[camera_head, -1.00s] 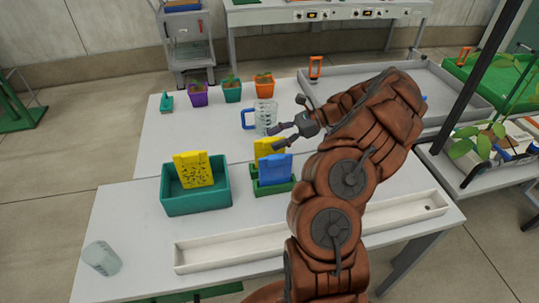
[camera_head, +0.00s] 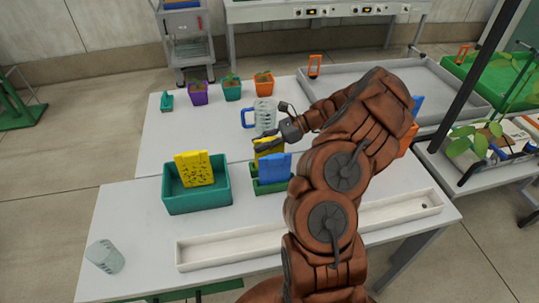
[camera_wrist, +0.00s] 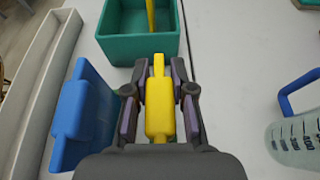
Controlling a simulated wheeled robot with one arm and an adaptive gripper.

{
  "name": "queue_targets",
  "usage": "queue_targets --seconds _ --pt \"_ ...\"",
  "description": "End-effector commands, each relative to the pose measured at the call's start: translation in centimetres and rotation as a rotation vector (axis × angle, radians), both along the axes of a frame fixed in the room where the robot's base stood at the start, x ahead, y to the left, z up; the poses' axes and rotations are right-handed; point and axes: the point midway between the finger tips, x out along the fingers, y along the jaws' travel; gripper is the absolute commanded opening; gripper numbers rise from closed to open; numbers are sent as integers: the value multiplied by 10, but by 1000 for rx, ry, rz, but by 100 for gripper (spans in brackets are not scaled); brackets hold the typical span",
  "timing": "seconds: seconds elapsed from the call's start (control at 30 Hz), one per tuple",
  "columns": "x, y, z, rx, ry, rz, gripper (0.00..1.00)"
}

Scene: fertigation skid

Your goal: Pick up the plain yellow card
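The plain yellow card (camera_head: 268,146) stands upright behind a blue card (camera_head: 274,168) in a small green holder (camera_head: 258,187). My gripper (camera_head: 262,143) is over its top, partly covering it. In the wrist view the plain yellow card (camera_wrist: 159,108) lies between the two fingers of my gripper (camera_wrist: 160,75), with small gaps showing on both sides, so the gripper looks open around it. The blue card (camera_wrist: 82,115) is just left of the left finger. Another yellow card with dark speckles (camera_head: 194,168) stands in a teal bin (camera_head: 196,202).
A clear measuring jug with a blue handle (camera_head: 264,115) stands behind the gripper; it also shows at right in the wrist view (camera_wrist: 295,140). A white trough (camera_head: 225,250) runs along the front. Potted seedlings (camera_head: 232,90) line the back.

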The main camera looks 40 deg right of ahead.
Motion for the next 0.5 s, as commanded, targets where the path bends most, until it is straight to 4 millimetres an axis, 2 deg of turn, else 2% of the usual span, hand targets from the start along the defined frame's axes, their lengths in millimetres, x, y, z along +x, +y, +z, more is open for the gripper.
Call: queue_targets --seconds 0.03,0.2,0.5 --pt "0 0 0 0 0 0 15" --pt "0 0 0 0 0 0 0" --pt "0 0 0 0 0 0 0"
